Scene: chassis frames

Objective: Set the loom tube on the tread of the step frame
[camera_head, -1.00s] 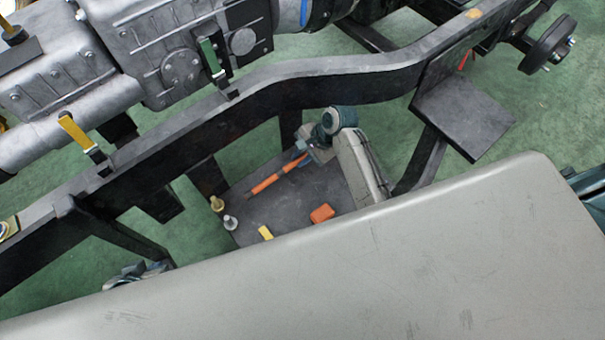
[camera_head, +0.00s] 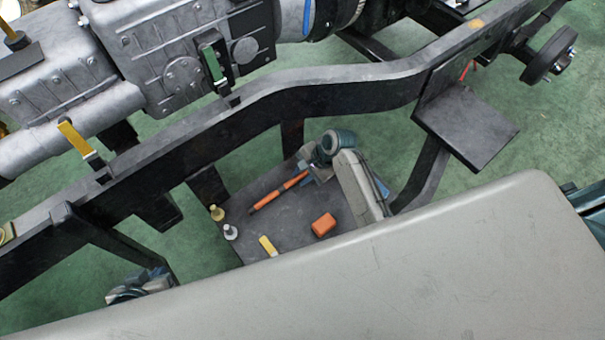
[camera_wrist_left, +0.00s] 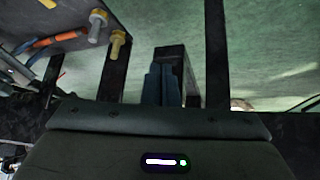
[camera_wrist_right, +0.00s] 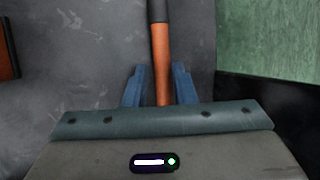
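The loom tube (camera_head: 282,190), orange with a dark end, lies on a dark grey surface (camera_head: 285,225) below the chassis rail. My right gripper (camera_head: 306,172) is over its upper right end. In the right wrist view the tube (camera_wrist_right: 161,65) runs between the two blue fingers (camera_wrist_right: 159,88), with a narrow gap at each side, so the gripper looks open around it. A flat dark plate (camera_head: 465,125) at the right, beside the rail, looks like the tread of the step frame; it is bare. My left gripper (camera_wrist_left: 163,85) is shut and empty, low at the left.
An orange block (camera_head: 323,225), a yellow piece (camera_head: 268,246) and two small fittings, one brass (camera_head: 217,213) and one pale (camera_head: 230,232), share the tube's surface. The black rail (camera_head: 345,100) runs between it and the grey gearbox (camera_head: 180,50). A broad grey panel (camera_head: 350,290) fills the foreground.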

